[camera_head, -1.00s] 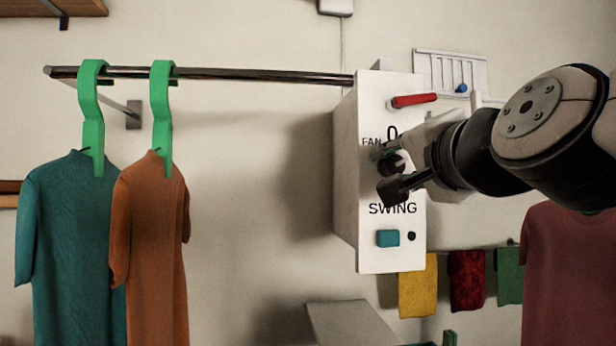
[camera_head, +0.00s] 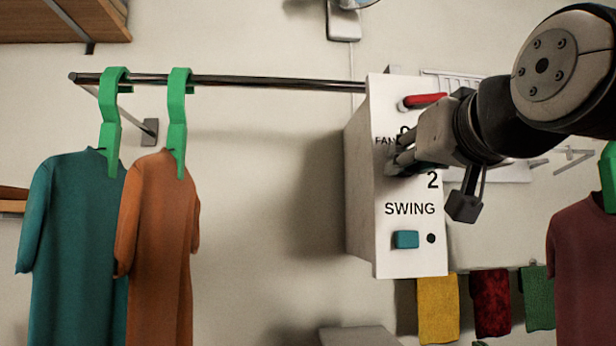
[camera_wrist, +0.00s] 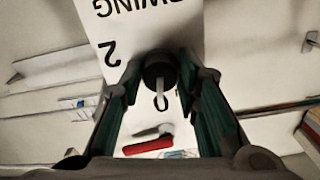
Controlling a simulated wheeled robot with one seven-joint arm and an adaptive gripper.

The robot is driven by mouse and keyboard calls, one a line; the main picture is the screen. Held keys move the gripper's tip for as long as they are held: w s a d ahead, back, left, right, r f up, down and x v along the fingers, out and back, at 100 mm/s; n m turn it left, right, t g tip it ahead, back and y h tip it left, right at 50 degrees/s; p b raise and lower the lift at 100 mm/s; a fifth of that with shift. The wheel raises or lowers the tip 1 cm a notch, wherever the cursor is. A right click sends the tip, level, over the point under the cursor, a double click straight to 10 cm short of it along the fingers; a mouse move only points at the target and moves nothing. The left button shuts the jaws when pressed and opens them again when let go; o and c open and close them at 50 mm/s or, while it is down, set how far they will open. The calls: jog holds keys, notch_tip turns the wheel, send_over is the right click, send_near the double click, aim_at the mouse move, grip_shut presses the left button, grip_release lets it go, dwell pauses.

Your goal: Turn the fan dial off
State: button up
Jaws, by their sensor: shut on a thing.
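The white control box (camera_head: 385,235) hangs at the end of the metal rail, with the labels FAN, 2 and SWING showing. The fan dial (camera_wrist: 160,70) is a dark round knob in the wrist view, with a light pointer towards the 0 mark; that view is upside down. My gripper (camera_wrist: 162,72) is shut on the dial, its two fingers at either side of it. In the head view my gripper (camera_head: 400,162) is at the box front and hides the dial and part of the 0.
A red lever (camera_head: 424,100) sits above the dial, close to my gripper. A teal switch (camera_head: 406,239) is below SWING. Teal (camera_head: 75,240) and orange (camera_head: 158,230) shirts hang left on green hangers. Small cloths hang below the box, and a maroon shirt (camera_head: 583,270) hangs right.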

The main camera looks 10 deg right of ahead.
jog(key=shift+n+b, duration=0.4)
jog(key=shift+n, duration=0.5)
jog(key=o, duration=1.2)
jog(key=s, duration=1.2)
